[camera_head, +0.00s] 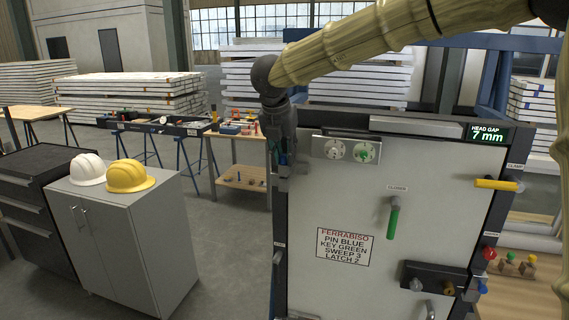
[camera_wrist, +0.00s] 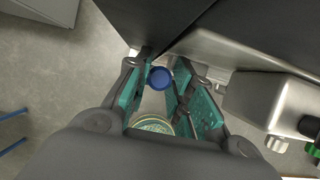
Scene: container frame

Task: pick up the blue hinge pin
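The blue hinge pin's round blue head (camera_wrist: 159,77) shows between my gripper's fingertips in the wrist view. My gripper (camera_wrist: 161,74) has teal-padded fingers on either side of the head. The fingers are apart by about the head's width, and I cannot tell whether both touch it. In the head view my gripper (camera_head: 284,158) points down along the left edge of the pale door panel (camera_head: 340,205). The pin's shaft is hidden.
A grey cabinet (camera_head: 125,235) with two hard hats stands at left. Floor between cabinet and panel is clear.

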